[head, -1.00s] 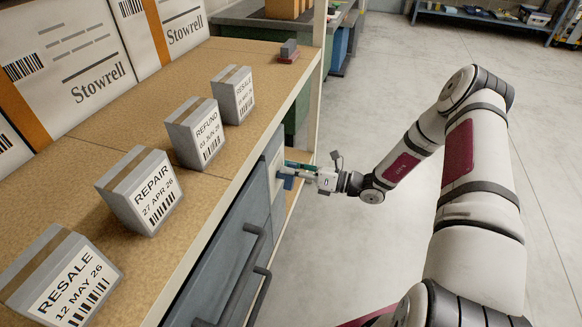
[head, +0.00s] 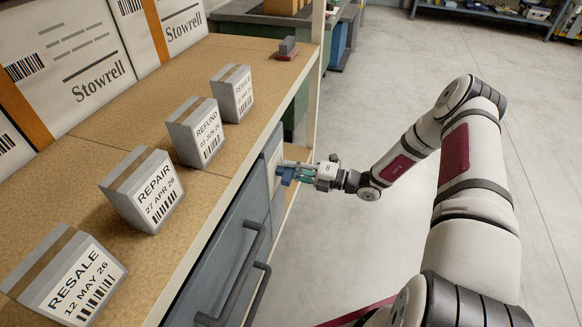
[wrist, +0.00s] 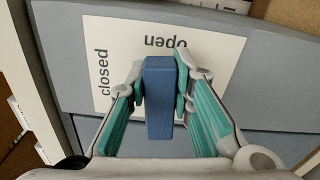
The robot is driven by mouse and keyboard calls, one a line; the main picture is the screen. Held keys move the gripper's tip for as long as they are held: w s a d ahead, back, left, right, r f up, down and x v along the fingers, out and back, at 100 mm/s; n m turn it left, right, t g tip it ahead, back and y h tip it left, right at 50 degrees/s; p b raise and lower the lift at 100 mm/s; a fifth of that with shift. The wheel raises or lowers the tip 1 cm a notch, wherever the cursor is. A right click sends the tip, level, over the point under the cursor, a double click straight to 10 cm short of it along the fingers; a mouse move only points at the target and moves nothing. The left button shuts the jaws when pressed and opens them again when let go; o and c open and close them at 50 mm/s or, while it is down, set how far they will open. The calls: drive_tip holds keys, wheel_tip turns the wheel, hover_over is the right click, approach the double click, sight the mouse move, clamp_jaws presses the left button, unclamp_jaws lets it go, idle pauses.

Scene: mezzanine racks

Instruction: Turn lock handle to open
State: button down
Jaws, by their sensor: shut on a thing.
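The blue lock handle (wrist: 160,105) sticks out from a white label plate (wrist: 215,50) in the wrist view. The plate reads "open" above the handle and "closed" to its left. My gripper (wrist: 159,84) has its two teal-padded fingers shut on the handle, one on each side. In the head view the handle (head: 287,175) shows as a small blue block on the cabinet's end, with my gripper (head: 296,171) around it. The handle's root and exact angle against the plate are partly hidden.
Grey drawer fronts with dark bar handles (head: 245,275) lie below the worktop (head: 195,195). Several labelled grey boxes (head: 145,190) stand on it, with large Stowrell cartons (head: 85,70) behind.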

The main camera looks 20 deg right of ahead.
drive_tip(key=shift+f+m, duration=0.15)
drive_tip(key=shift+m, duration=0.45)
drive_tip(key=c, duration=1.4)
unclamp_jaws()
drive_tip(key=v, duration=1.2)
